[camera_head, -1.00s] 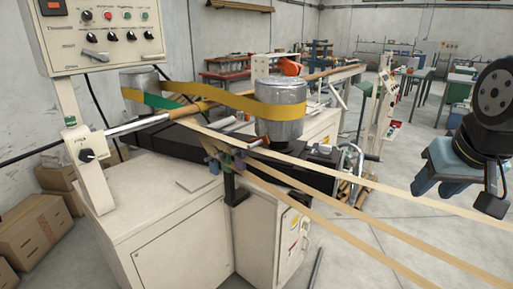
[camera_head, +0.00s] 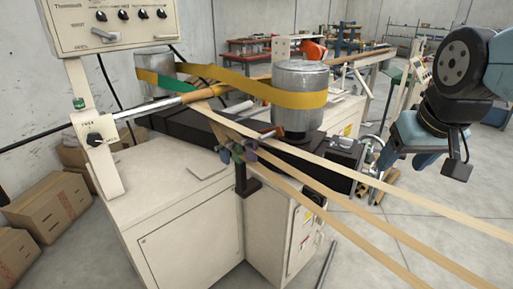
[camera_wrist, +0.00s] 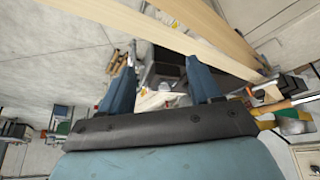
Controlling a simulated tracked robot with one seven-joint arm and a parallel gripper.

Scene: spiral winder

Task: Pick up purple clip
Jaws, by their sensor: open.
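The purple clip (camera_head: 250,150) is small and sits in a cluster of clips where the paper strips converge, at the top of a dark post in the head view. A teal clip (camera_head: 224,155) is to its left, and the clips partly overlap. My gripper (camera_head: 403,163) is at the right of the head view, well apart from the clips, with its fingers pointing down. In the wrist view, my gripper (camera_wrist: 161,68) has its two blue fingers spread with nothing between them. I cannot make out the purple clip in the wrist view.
Long paper strips (camera_head: 350,208) run from the clips to the lower right, below my gripper. A metal drum (camera_head: 299,85) with a yellow belt (camera_head: 240,88) stands behind the clips. A control box (camera_head: 115,22) is at upper left. Cardboard boxes (camera_head: 48,207) lie at left.

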